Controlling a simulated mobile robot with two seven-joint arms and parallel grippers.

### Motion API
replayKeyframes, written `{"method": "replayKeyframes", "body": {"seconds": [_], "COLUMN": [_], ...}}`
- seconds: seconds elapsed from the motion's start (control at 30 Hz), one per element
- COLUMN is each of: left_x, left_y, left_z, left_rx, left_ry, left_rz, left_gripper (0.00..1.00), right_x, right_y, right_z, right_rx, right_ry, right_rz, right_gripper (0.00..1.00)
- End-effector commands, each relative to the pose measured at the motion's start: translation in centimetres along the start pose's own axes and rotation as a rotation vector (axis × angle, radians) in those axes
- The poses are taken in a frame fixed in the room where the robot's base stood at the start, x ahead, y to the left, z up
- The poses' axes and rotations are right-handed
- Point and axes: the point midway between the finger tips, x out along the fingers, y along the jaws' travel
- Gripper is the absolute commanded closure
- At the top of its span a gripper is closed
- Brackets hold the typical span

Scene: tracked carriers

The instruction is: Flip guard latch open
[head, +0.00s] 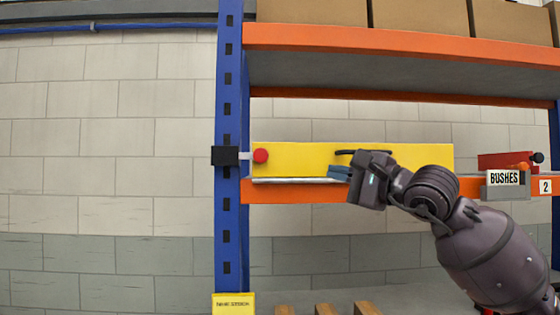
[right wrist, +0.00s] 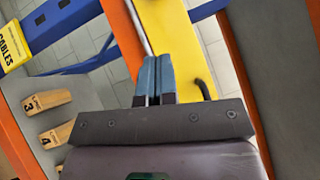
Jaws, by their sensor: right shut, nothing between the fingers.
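A long yellow guard panel (head: 300,158) stands along the shelf's front edge; it also shows in the right wrist view (right wrist: 172,28). At its left end a black block (head: 225,156) sits on the blue post, with a pale bar reaching right to a red knob (head: 260,156), which looks like the latch. A dark handle (head: 350,152) is on the panel, partly hidden behind my wrist. My right gripper (head: 338,172) is in front of the panel's lower edge, right of the red knob and apart from it. Its blue fingers (right wrist: 155,76) are together and empty. My left gripper is not in view.
A blue post (head: 229,240) bounds the orange-beamed rack on the left. A grey bin labelled BUSHES (head: 505,188) stands at the right. Cardboard boxes (head: 310,12) line the top shelf. Numbered wooden blocks (right wrist: 47,103) show below. Space left of the gripper is clear.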

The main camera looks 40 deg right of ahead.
Motion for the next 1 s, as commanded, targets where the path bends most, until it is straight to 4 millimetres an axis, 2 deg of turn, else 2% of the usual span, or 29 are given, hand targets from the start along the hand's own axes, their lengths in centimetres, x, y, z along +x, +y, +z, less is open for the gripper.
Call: {"method": "replayKeyframes", "body": {"seconds": [0.2, 0.37, 1.0], "left_x": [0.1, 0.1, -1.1], "left_y": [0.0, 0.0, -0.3], "left_z": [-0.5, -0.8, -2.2], "left_rx": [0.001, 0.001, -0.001], "left_ry": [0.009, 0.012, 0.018], "left_rz": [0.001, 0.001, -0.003], "left_gripper": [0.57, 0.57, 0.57], "right_x": [0.2, 1.2, 9.3], "right_y": [0.1, -0.1, -0.3], "right_z": [0.0, 0.1, 0.1], "right_rx": [0.003, 0.004, 0.007], "right_ry": [-0.001, -0.003, -0.004], "right_rz": [0.001, 0.0, -0.003], "right_gripper": [1.0, 1.0, 1.0]}}
